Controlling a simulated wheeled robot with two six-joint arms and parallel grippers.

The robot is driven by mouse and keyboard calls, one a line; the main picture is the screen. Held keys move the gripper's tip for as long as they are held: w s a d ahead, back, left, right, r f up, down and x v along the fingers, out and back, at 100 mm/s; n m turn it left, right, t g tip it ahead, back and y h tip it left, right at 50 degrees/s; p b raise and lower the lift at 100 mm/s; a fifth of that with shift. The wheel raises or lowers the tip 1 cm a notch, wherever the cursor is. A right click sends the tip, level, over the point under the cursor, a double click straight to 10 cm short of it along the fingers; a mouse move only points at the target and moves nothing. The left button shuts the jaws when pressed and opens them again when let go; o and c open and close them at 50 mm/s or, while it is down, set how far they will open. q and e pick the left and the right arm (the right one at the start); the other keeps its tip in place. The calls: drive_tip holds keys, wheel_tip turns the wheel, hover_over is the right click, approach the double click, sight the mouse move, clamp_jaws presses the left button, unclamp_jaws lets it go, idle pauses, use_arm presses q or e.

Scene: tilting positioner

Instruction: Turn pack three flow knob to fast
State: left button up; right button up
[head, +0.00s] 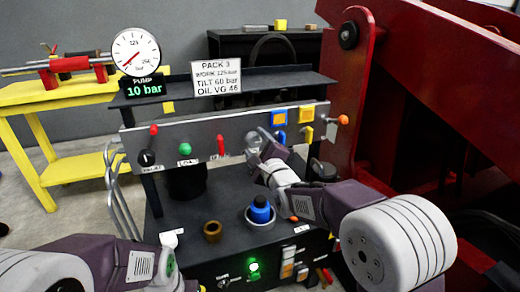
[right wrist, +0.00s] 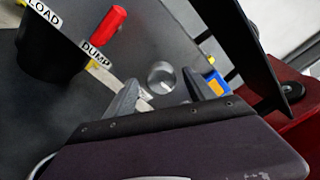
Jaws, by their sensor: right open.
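The sign reading PACK 3 (head: 216,77) stands on the shelf above a grey control panel (head: 203,131). A round silver knob (head: 253,139), likely the flow knob, is on this panel, right of the red lever. It also shows in the right wrist view (right wrist: 161,77), with a lighter pointer ridge; its label is not readable. My right gripper (head: 268,147) is open and empty in front of the panel. In the right wrist view its fingers (right wrist: 166,92) appear either side of the knob; contact cannot be told.
The red DUMP lever (right wrist: 108,32) and green LOAD knob (head: 185,149) are to the left. Blue and yellow parts (head: 279,117) are close on the right. A blue-capped item (head: 260,209) and brown cup (head: 212,231) stand below. A red frame (head: 420,90) bounds the right.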

drive_tip(key=p+v, duration=0.2)
drive_tip(key=v, duration=0.5)
drive_tip(key=shift+r, duration=0.1)
